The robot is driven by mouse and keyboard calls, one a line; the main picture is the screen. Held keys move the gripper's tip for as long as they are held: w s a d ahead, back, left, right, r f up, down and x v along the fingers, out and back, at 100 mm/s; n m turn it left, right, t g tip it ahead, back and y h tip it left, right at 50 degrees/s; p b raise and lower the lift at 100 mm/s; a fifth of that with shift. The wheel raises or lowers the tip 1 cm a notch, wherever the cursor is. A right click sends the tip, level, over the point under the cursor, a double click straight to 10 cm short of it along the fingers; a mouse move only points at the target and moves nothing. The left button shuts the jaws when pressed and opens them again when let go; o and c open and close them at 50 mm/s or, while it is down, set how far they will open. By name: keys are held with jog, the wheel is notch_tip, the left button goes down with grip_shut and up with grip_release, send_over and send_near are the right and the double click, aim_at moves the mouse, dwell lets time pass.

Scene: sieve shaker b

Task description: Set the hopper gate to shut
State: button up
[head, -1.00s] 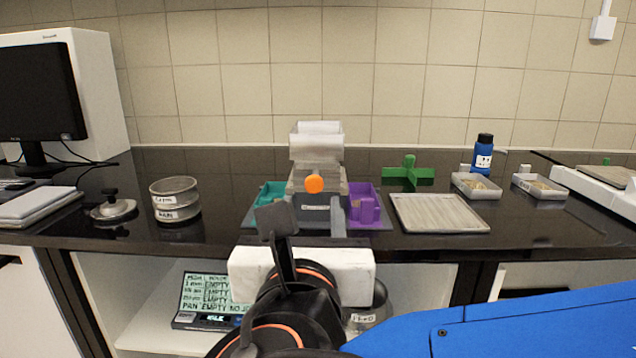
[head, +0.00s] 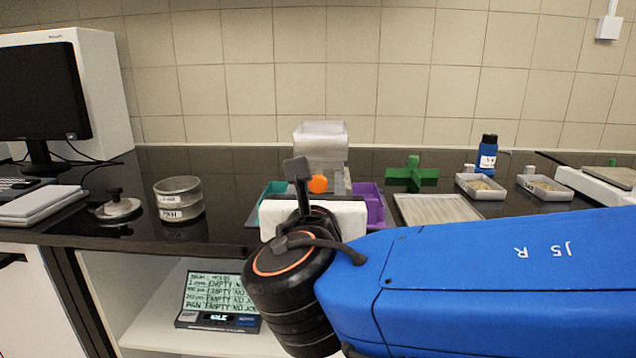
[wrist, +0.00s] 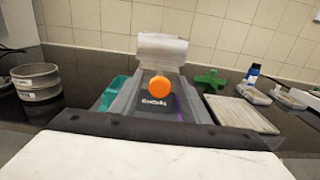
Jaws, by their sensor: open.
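The hopper (head: 320,140) is a clear box on top of the machine at the middle of the bench. An orange round knob (head: 318,184), seemingly the gate's handle, sits on its front below the box. In the wrist view the orange knob (wrist: 160,86) is in the middle, above a dark labelled panel. Whether the gate is open or shut I cannot tell. My gripper (head: 313,218) is in front of the machine, its white body hiding the lower front. The wrist view shows its white and dark body along the bottom, apart from the knob.
A teal bin (head: 272,198) and a purple bin (head: 368,199) flank the machine. Sieves (head: 179,199) and a lid (head: 118,206) stand left. A ribbed tray (head: 437,208), green cross (head: 412,174), sample trays (head: 481,187) and blue bottle (head: 488,152) stand right. A display (head: 216,300) is below.

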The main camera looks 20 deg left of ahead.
aim_at(319, 172)
jog(key=shift+w, duration=0.2)
grip_shut()
jog(key=shift+x, duration=2.7)
grip_release()
jog(key=v, duration=1.7)
